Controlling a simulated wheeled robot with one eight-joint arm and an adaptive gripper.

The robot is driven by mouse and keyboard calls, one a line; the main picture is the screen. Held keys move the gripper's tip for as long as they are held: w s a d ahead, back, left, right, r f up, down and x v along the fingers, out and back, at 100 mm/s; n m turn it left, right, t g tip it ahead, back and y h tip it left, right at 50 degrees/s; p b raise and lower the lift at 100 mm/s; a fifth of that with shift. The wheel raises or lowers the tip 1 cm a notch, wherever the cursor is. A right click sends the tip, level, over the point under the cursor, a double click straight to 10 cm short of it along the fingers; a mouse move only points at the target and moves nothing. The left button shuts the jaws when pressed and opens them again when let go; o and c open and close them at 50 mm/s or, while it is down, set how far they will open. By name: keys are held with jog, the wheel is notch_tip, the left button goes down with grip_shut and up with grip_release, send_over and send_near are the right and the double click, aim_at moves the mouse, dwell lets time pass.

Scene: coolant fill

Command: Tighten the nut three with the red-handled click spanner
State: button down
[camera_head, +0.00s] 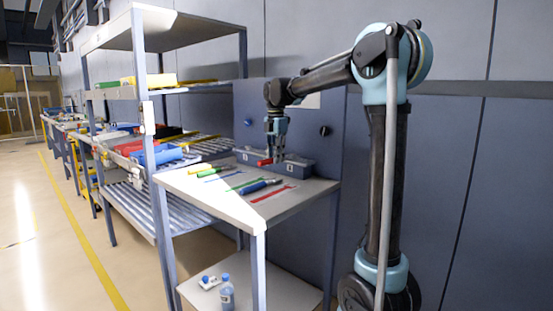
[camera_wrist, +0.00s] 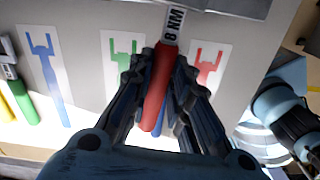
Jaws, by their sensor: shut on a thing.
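The red-handled click spanner (camera_head: 264,162) is in my gripper (camera_head: 277,132) above the bench top in the head view. In the wrist view its red handle (camera_wrist: 158,88) lies between the fingers of my gripper (camera_wrist: 158,95), which are shut on it. A pale label reading "8 NM" (camera_wrist: 173,22) sits on the spanner beyond the handle. The spanner's far end is out of the wrist view. I cannot pick out nut three in either view.
The bench (camera_head: 190,188) carries coloured tool outlines, including red (camera_head: 272,194). A blue-handled tool (camera_head: 258,186) lies near the red outline. Yellow (camera_head: 200,168) and green (camera_head: 213,172) tools lie left. A grey box (camera_head: 292,166) stands behind, before the panel. Shelving (camera_head: 150,120) stands left.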

jog(key=shift+w+a+m, duration=0.25)
jog(key=shift+m, duration=0.15)
jog(key=shift+w+a+m, duration=0.2)
jog(key=shift+w+m, duration=0.05)
jog(key=shift+m, duration=0.05)
jog(key=shift+w+a, duration=0.1)
dwell(0.7)
dwell(0.3)
jog(key=shift+s+d, duration=0.3)
jog(key=shift+s, duration=0.05)
jog(key=shift+r, duration=0.1)
jog(key=shift+r, duration=2.9)
